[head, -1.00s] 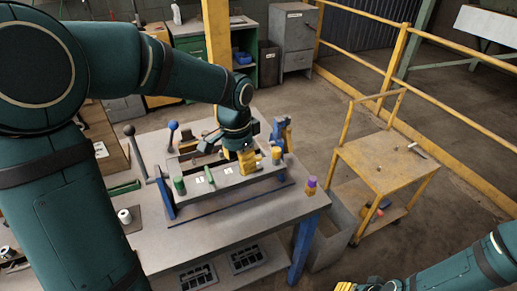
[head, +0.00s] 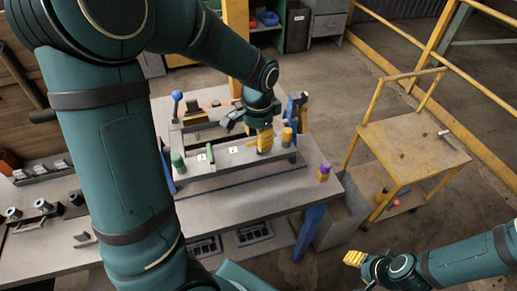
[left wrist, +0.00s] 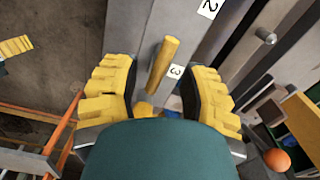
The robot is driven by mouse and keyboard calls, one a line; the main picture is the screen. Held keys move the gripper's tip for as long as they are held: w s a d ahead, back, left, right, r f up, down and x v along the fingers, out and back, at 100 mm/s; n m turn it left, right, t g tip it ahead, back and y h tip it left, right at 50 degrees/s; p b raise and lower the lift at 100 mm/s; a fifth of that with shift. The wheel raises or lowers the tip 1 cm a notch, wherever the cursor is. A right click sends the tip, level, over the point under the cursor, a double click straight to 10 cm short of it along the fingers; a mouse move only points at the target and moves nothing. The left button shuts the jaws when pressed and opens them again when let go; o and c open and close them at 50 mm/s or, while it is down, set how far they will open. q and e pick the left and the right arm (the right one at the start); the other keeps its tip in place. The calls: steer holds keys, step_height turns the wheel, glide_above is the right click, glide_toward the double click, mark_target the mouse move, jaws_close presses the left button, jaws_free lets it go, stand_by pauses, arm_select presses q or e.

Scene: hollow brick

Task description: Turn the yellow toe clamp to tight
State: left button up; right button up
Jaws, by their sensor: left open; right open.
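The yellow toe clamp (left wrist: 163,62) shows in the left wrist view as a narrow yellow bar beside the number 3 label, on the grey fixture. My left gripper (left wrist: 160,95) is open, with one yellow finger on each side of the clamp's near part. Gaps show between bar and fingers, so I see no grip on it. In the head view my left gripper (head: 264,140) points down at the fixture's right part and hides the clamp there. My right gripper (head: 354,258) is open and empty, away from the table at the lower right.
The fixture carries a green knob (head: 177,160), a green lever (head: 211,154) and a yellow knob (head: 287,137) close right of my left gripper. A purple-topped piece (head: 324,171) stands at the table corner. A yellow cart (head: 415,155) stands right, with floor between.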

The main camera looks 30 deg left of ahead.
mark_target(258, 153)
arm_select(q)
steer(key=shift+f, duration=2.35)
jaws_close()
